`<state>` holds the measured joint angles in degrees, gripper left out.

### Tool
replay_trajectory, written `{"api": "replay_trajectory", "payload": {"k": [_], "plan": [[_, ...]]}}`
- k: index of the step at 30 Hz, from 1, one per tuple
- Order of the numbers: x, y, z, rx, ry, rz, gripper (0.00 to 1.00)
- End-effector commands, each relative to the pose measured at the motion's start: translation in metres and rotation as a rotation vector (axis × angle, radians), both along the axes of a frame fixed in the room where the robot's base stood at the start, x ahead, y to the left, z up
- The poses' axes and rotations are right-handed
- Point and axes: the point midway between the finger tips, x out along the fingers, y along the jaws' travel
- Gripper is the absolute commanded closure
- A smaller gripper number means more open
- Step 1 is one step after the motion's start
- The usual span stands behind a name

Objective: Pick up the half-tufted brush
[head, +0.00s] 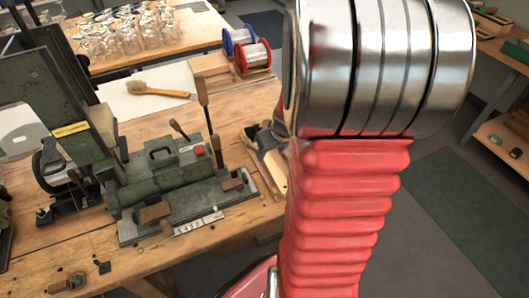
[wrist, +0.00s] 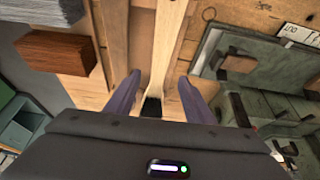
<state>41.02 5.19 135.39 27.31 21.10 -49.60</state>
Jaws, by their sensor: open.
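My gripper (wrist: 160,78) is open in the wrist view, with one dark finger on each side of a pale wooden strip. The strip (wrist: 163,45) runs from the top edge down between the fingers. A small dark block (wrist: 152,106) shows at its lower end. I cannot tell whether this strip is the half-tufted brush or whether either finger touches it. In the head view, a wooden brush (head: 160,91) with pale bristles at its left end lies on a white sheet. My red arm covers much of the right of that view.
A green tufting machine (head: 165,170) with levers stands on the wooden bench; it also shows in the wrist view (wrist: 280,75). Wire spools (head: 247,50) stand behind it. Glassware (head: 125,30) fills the back table.

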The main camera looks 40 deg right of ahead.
Motion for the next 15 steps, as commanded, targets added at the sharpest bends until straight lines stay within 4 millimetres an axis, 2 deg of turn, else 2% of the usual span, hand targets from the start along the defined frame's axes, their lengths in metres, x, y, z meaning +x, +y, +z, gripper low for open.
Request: {"api": "replay_trajectory", "payload": {"k": [7,15], "plan": [[0.003,-0.001,-0.008,0.002,0.001,0.001,0.52],[0.011,-0.005,-0.033,0.003,0.002,0.000,0.52]]}}
